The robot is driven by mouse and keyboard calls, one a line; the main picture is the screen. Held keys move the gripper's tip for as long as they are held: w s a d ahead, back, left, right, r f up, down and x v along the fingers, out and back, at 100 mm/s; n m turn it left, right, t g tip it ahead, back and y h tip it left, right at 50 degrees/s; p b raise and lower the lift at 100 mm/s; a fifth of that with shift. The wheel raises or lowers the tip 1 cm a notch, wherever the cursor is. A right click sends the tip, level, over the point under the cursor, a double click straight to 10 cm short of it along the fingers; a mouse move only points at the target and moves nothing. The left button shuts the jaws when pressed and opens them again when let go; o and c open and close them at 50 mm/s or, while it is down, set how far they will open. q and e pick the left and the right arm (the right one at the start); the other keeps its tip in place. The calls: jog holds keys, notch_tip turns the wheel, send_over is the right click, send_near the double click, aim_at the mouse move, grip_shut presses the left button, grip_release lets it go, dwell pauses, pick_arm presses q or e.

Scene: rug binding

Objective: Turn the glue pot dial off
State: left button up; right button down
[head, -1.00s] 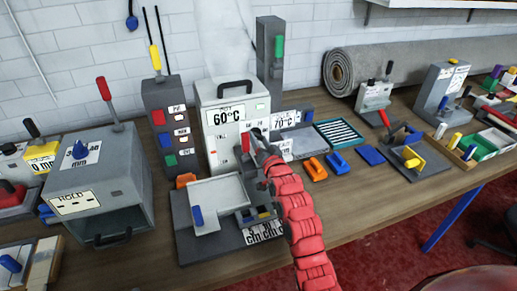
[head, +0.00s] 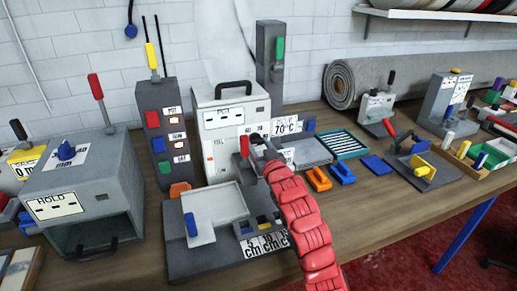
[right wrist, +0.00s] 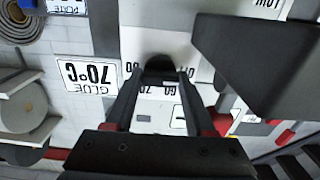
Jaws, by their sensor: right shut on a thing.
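The glue pot (head: 222,115) is a white box with a black top handle, standing at the back of the bench. Its display (head: 222,112) shows dark marks after the word POT and no readable temperature. In the right wrist view a black dial knob (right wrist: 160,65) sits on the white panel, with OFF and number marks around it. My right gripper (right wrist: 158,82) is shut on this knob; in the head view my right gripper (head: 258,141) reaches the pot's front, and the arm hides part of it. My left gripper is not in view.
A glue sign (right wrist: 90,75) reads 70°C beside the pot. A grey fixture with a white plate (head: 215,205) stands in front. Orange (head: 318,178) and blue (head: 342,173) clamps lie to the right. A grey box marked HOLD (head: 85,190) stands left.

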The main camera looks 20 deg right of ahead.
dwell(0.4)
jog(key=shift+c, duration=1.2)
grip_release()
